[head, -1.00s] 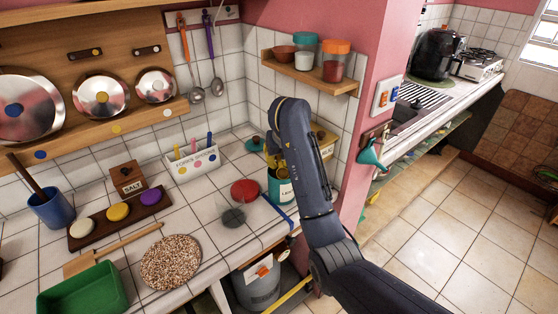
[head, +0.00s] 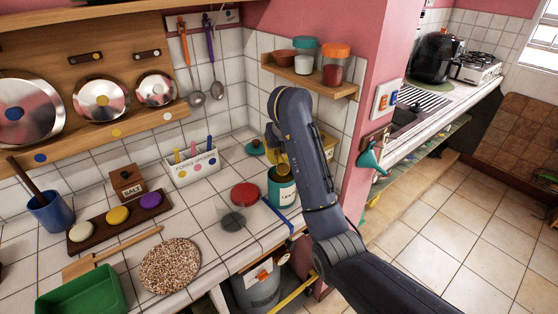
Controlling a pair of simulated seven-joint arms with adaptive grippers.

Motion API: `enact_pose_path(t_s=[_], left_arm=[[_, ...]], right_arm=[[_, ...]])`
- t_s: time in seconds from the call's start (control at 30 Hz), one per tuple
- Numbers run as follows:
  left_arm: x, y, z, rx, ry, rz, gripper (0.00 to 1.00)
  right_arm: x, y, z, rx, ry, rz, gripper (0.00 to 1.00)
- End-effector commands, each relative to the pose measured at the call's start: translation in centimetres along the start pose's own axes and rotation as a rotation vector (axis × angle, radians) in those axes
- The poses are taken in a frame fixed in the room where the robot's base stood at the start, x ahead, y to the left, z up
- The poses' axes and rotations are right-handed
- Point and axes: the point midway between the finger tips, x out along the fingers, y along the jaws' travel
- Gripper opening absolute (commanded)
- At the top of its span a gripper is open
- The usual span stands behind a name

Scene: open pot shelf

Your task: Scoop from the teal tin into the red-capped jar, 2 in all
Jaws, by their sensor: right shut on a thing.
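The teal tin (head: 281,191), with a pale label, stands open near the counter's right edge. Its brownish contents show at the mouth. A teal lid with a knob (head: 255,148) lies behind it. A red cap (head: 244,194) lies left of the tin. A grey, see-through round shape (head: 232,220) in front of the cap looks like the glass jar; its contents are not clear. My right gripper (head: 272,138) is above and behind the tin, partly hidden by my arm. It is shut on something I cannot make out. My left gripper is out of view.
A blue strip (head: 277,210) lies in front of the tin. A yellow container (head: 322,147) stands behind my arm. A white utensil holder (head: 193,168), a speckled round mat (head: 170,263) and a green tray (head: 85,294) stand to the left. A wall shelf (head: 310,84) holds jars.

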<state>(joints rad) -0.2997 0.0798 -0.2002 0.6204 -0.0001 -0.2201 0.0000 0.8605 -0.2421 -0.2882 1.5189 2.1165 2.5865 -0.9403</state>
Motion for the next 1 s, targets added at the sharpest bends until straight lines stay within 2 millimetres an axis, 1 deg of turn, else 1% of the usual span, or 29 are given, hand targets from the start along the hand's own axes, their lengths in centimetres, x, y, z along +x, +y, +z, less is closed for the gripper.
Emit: enact_pose_path(t_s=[0.4, 0.6, 0.77, 1.0], left_arm=[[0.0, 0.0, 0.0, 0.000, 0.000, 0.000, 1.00], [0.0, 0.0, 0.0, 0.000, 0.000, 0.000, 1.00], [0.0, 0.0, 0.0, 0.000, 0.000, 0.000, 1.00], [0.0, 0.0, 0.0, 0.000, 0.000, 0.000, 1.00]], right_arm=[[-2.6, -0.1, 1.3, -0.001, -0.002, -0.003, 0.00], [-3.6, 0.0, 1.7, -0.001, -0.001, -0.001, 0.00], [-4.0, 0.0, 1.9, -0.002, -0.001, -0.001, 0.00], [-4.0, 0.0, 1.9, -0.001, -0.001, -0.001, 0.00]])
